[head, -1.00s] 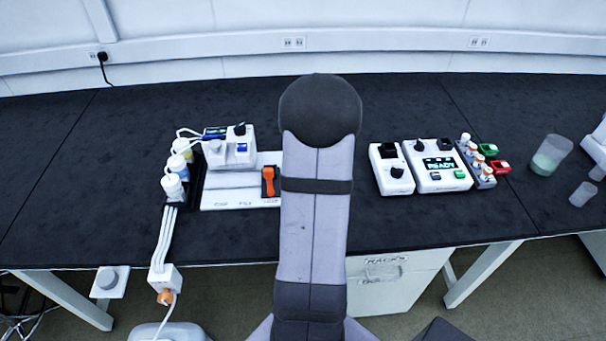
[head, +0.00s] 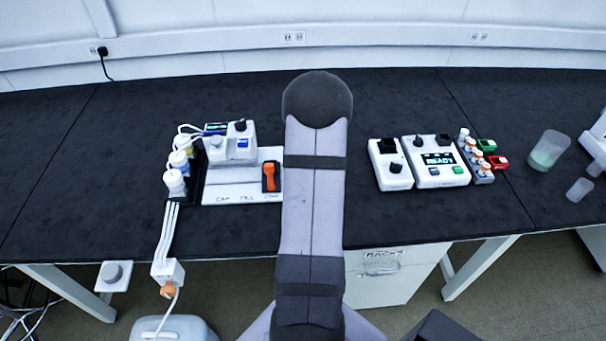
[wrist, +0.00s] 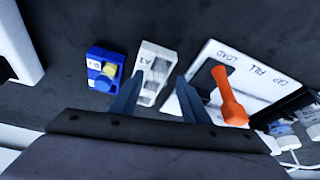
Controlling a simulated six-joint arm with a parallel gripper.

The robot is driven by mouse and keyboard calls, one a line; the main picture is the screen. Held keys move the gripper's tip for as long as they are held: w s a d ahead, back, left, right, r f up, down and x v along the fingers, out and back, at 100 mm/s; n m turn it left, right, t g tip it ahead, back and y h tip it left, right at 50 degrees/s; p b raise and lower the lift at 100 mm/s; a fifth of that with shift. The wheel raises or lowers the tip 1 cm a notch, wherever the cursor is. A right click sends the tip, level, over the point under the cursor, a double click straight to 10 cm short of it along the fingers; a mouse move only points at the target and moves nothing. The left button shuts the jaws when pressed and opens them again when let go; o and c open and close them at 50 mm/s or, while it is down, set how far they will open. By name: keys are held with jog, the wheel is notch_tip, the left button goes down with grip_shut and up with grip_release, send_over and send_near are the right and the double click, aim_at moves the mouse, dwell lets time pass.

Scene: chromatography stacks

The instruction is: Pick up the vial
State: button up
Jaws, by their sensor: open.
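My gripper (wrist: 160,76) is open in the wrist view, its two dark fingers apart and nothing held. A white block marked "A 1" (wrist: 155,60) lies beyond and between the fingertips. Left of it is a blue block (wrist: 99,54) with a yellow round piece (wrist: 108,70); I cannot tell whether this is a vial. In the head view my arm hides both blocks and the gripper. Several small vials with white and orange caps (head: 478,160) stand in a rack at the right. I cannot tell which vial is meant.
A white board marked CAP, FILL and LOAD (head: 238,190) carries an orange lever (head: 269,177), which stands close to the right finger in the wrist view (wrist: 229,101). White-capped bottles (head: 175,182) are left. A READY device (head: 443,180) and beaker (head: 549,150) are right.

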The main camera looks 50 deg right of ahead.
jog(key=shift+x, duration=0.9)
jog(key=shift+c, duration=0.7)
grip_shut()
jog(key=shift+r, duration=0.15)
